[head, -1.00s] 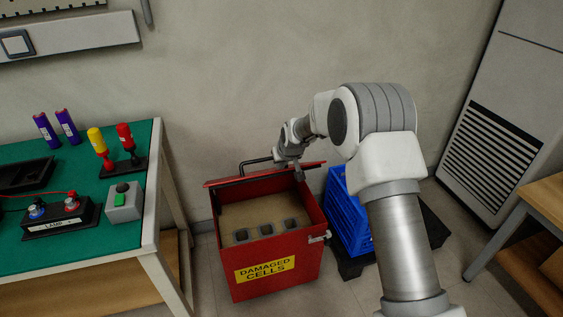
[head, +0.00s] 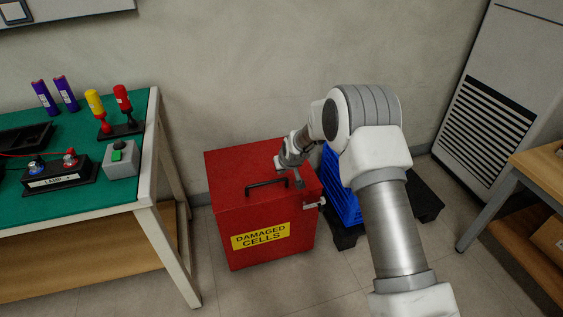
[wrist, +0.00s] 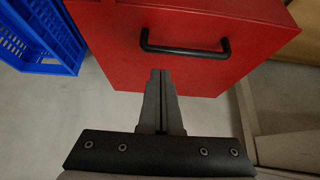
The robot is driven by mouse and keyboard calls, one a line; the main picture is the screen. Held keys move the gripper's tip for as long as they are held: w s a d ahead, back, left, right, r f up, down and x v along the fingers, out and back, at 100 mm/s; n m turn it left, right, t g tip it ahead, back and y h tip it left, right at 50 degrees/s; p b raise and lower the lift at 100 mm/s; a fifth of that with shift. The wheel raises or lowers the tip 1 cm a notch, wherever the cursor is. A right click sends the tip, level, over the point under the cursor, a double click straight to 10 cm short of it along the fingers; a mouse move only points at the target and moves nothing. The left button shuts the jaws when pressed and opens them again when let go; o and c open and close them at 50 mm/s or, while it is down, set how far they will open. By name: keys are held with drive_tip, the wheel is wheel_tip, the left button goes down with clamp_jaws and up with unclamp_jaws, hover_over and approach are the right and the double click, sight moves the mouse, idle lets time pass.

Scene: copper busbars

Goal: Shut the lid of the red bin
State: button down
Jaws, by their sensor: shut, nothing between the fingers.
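The red bin (head: 270,232) stands on the floor with a yellow "DAMAGED CELLS" label on its front. Its red lid (head: 240,162) lies down over the top and hides the inside. A black bar handle (head: 266,184) is on the lid, and it also shows in the wrist view (wrist: 185,52). My gripper (head: 299,184) is at the lid's right side, right of the handle. In the wrist view my gripper (wrist: 160,72) has its fingers together and empty, pointing at the red surface. I cannot tell whether they touch it. A small metal latch (head: 315,203) sits at the bin's right front corner.
A blue crate (head: 340,190) stands on a dark pallet (head: 424,202) right of the bin, partly behind my arm. A green-topped workbench (head: 75,190) is close on the left. A wooden table (head: 540,160) is at the right. Floor in front of the bin is clear.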

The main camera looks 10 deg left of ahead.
approach(281, 193)
drive_tip(key=w+f, duration=0.2)
drive_tip(key=shift+a+f+b, duration=0.2)
drive_tip(key=shift+f+b, duration=0.05)
drive_tip(key=shift+f, duration=0.2)
drive_tip(key=shift+a+f+b, duration=0.2)
drive_tip(key=shift+f+b, duration=0.05)
drive_tip(key=shift+f, duration=0.25)
